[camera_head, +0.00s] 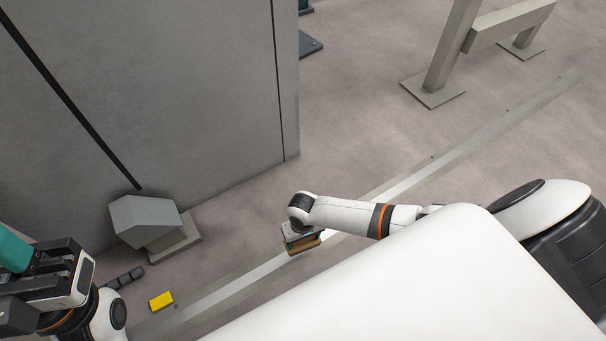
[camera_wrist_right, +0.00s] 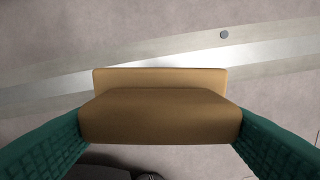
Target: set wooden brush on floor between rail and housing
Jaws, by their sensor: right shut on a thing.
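The wooden brush (camera_head: 304,246) is tan and brown. In the right wrist view the brush (camera_wrist_right: 160,112) lies crosswise between the two green fingers of my right gripper (camera_wrist_right: 160,128), which is shut on it. In the head view my right gripper (camera_head: 303,239) points down over the floor, and the brush overlaps the pale rail (camera_head: 225,291). Its height above the floor is hard to tell. The large grey housing (camera_head: 200,85) stands to the upper left of the rail. My left gripper (camera_head: 16,252) is at the lower left edge, partly cut off, its opening unclear.
A grey pedestal box (camera_head: 145,218) stands against the housing's front. A yellow block (camera_head: 161,301) and a dark segmented object (camera_head: 125,277) lie on the floor near it. Bare floor (camera_head: 235,245) shows between rail and housing. A beige post frame (camera_head: 445,55) stands at upper right.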

